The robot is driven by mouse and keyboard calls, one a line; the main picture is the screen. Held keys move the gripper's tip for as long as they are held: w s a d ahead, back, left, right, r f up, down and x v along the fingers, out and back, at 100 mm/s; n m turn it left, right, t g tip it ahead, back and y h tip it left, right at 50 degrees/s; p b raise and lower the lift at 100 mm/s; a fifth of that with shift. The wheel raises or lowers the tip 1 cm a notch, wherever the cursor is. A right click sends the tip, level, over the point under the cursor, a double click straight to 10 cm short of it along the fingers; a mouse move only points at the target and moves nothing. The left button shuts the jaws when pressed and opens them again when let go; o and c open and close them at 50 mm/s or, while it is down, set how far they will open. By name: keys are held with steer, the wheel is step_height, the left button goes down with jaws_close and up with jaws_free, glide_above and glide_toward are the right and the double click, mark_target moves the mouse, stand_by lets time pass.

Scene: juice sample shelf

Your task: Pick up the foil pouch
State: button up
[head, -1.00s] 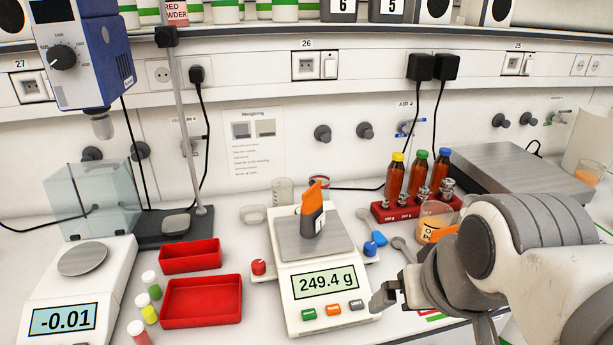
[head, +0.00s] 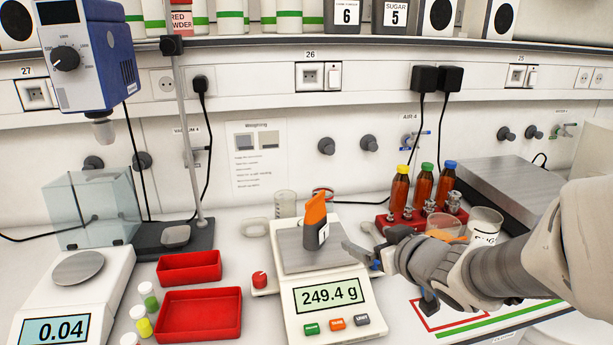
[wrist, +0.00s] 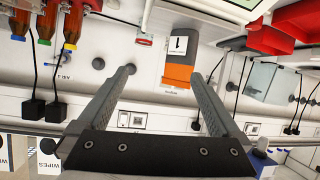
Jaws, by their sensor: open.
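The foil pouch (head: 316,221), orange at the top and dark grey below with a white label, stands on the metal pan of the middle scale (head: 330,290), which reads 249.4 g. In the wrist view the pouch (wrist: 178,68) appears upside down, beyond the fingertips and nearer the right-hand finger. My gripper (head: 354,235) is to the right of the pouch, with its fingers pointing left towards it. In the wrist view my gripper (wrist: 162,74) is open with nothing held between its fingers.
Orange-brown bottles (head: 422,185) stand in a red rack behind my gripper, with beakers (head: 484,224) beside it. Red trays (head: 198,315), small vials and a second scale (head: 70,290) are to the left. A metal stand (head: 181,120) rises at the back left.

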mark_target(318, 213)
steer(key=w+a+f+b, duration=0.1)
steer(key=w+a+f, duration=0.1)
steer(key=w+a+f+y+b, duration=0.1)
steer(key=w+a+f, duration=0.1)
steer(key=w+a, duration=0.1)
steer(key=w+a+f+n+y+b, duration=0.1)
steer(key=w+a+f, duration=0.1)
steer(key=w, duration=0.1)
steer(key=shift+w+a+g+b, duration=0.25)
steer(key=shift+a+g+b, duration=0.05)
steer(key=shift+a+b, duration=0.05)
steer(key=shift+y, duration=0.3)
steer(key=shift+b+x, duration=0.65)
steer(key=shift+x, duration=2.55)
steer(key=shift+w+d+r, duration=0.1)
steer(key=shift+d+r, duration=0.1)
jaws_close()
step_height(318, 213, up, 5)
steer(key=shift+d+p, duration=0.1)
steer(key=shift+p, duration=1.15)
steer(key=s+d+r+p, duration=0.4)
steer(key=d+r, duration=0.2)
steer(key=d, duration=0.4)
steer(key=shift+d+p, duration=0.3)
steer(key=shift+d, duration=0.1)
